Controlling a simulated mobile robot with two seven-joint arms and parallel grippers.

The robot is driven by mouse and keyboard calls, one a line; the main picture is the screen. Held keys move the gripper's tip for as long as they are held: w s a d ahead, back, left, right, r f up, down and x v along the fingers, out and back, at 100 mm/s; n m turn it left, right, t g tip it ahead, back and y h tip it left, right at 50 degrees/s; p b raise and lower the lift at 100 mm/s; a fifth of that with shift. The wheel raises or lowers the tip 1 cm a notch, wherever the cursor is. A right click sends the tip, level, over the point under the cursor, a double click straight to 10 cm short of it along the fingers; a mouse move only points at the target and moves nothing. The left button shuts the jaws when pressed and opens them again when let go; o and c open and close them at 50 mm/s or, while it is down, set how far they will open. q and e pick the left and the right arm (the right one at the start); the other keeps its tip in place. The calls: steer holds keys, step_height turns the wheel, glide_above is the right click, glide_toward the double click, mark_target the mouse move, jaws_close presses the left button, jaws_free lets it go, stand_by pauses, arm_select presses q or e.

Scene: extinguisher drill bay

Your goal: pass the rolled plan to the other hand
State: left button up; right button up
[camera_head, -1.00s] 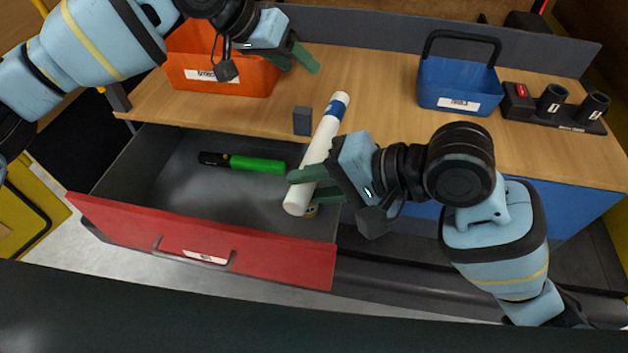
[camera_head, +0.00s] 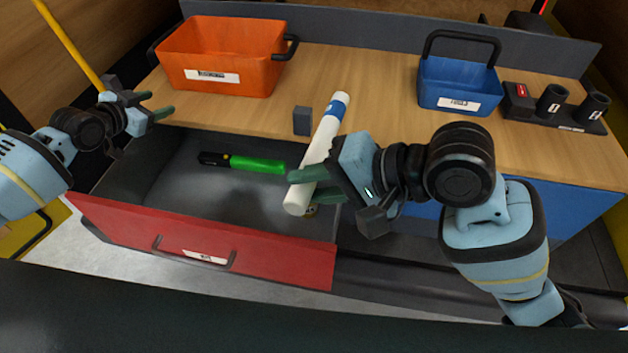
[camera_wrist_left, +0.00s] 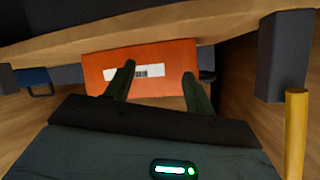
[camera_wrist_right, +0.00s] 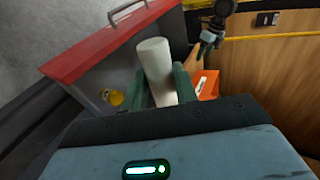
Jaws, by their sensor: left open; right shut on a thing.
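The rolled plan (camera_head: 318,150) is a white tube with a blue band near its far end. It is held tilted above the right end of the open drawer. My right gripper (camera_head: 303,184) is shut on it near its lower end; the tube also shows between the fingers in the right wrist view (camera_wrist_right: 157,70). My left gripper (camera_head: 158,104) is open and empty, at the left end of the bench, well apart from the plan. In the left wrist view its fingers (camera_wrist_left: 156,88) are spread, with the orange bin beyond them.
The orange bin (camera_head: 222,60) stands at the bench's back left, the blue tool caddy (camera_head: 458,84) at right beside a dark holder (camera_head: 560,108). A small grey block (camera_head: 302,121) sits at the bench's front edge. The open red-fronted drawer (camera_head: 270,262) holds a green flashlight (camera_head: 255,164).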

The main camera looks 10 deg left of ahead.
arm_select(q)
steer(key=s+a+f+m+y, duration=0.25)
steer(key=s+a, duration=0.35)
steer(key=a, duration=0.6)
steer(key=s+a+f+m+y, duration=0.2)
steer(key=s+a+f+y, duration=0.3)
steer(key=a, duration=0.6)
steer(key=s+d+f+m+g+h, duration=0.25)
steer(key=s+f+g, duration=0.35)
steer(key=s+f, duration=1.15)
steer(key=s+d+f+n+h, duration=0.1)
steer(key=s+d+f, duration=0.25)
steer(key=d, duration=0.45)
steer(key=s+d+f+n+h, duration=0.1)
steer(key=s+d+f, duration=0.25)
steer(key=d, duration=0.45)
steer(key=s+d+f+n+h, duration=0.15)
steer(key=d+f, duration=0.25)
steer(key=d, duration=0.4)
steer(key=s+d+r+n, duration=0.2)
steer(key=d, duration=0.4)
steer(key=s+d+r+n+t, duration=0.1)
steer(key=s+d+r+n, duration=0.1)
steer(key=d, duration=0.5)
steer(key=s+d+r+n, duration=0.2)
steer(key=d+n, duration=0.2)
steer(key=d, duration=0.3)
steer(key=shift+d+t+h, duration=0.25)
steer(key=shift+t+h, duration=0.05)
steer(key=shift+h, duration=0.05)
